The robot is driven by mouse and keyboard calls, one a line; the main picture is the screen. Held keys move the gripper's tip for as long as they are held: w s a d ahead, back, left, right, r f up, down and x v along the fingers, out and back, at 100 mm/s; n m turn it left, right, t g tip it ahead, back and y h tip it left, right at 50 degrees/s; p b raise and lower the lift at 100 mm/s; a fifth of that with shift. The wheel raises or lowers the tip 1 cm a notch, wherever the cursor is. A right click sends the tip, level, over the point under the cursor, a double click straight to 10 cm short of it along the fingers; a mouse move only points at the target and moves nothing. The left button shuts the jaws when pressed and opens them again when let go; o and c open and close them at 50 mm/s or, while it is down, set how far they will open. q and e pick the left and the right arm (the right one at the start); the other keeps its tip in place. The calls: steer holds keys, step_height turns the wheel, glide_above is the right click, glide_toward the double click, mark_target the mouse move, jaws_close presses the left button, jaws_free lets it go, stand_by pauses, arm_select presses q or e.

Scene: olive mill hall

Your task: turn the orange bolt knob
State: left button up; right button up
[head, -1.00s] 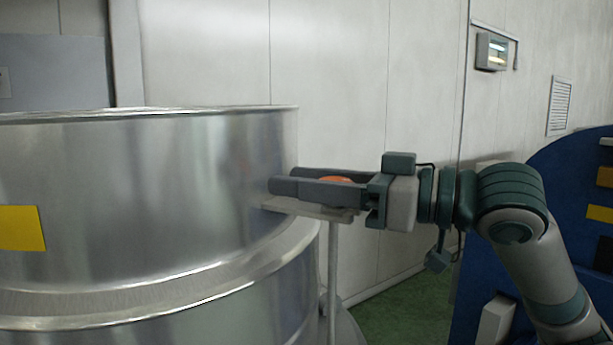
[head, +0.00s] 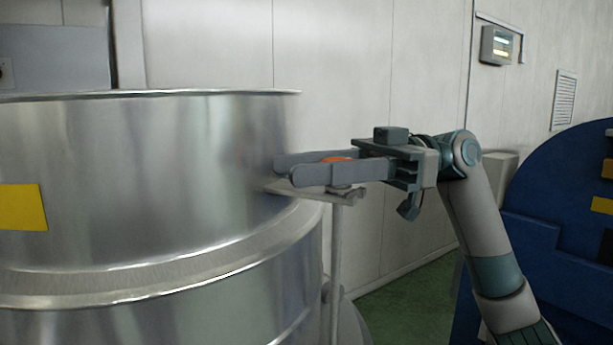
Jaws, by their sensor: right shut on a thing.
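The orange bolt knob (head: 336,159) sits on a small grey bracket (head: 318,191) at the top of a thin post, beside the big steel tank. Only its orange top shows between the fingers of my right gripper (head: 284,170). The gripper reaches in from the right, roughly level, with its fingers on both sides of the knob and shut on it. The near finger hides the knob's lower part. The fingertips extend past the knob toward the tank wall. My left gripper is not in view.
The steel tank (head: 190,170), with a yellow label (head: 22,207), fills the left side close to the fingertips. A blue round machine (head: 560,200) stands at the right. A pale panelled wall (head: 340,60) is behind, with green floor (head: 410,305) below.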

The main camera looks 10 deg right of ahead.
steer(key=shift+s+d+f+n+g+h+b, duration=0.1)
steer(key=shift+s+d+n+g+h+b, duration=0.35)
steer(key=shift+n+g+h, duration=1.65)
steer(key=shift+s+d+f+n+g+h+b, duration=0.1)
steer(key=shift+s+d+n+g+h+b, duration=0.35)
steer(key=shift+n+g+h, duration=1.65)
steer(key=shift+s+d+f+n+g+h+b, duration=0.15)
steer(key=shift+s+n+g+h+b, duration=0.5)
steer(key=shift+n+g+h, duration=1.45)
steer(key=shift+d+m+g+y, duration=0.1)
steer(key=shift+m+g+y, duration=0.3)
steer(key=shift+g+y, duration=0.3)
steer(key=o, duration=1.1)
steer(key=shift+c, duration=0.2)
steer(key=shift+r, duration=0.1)
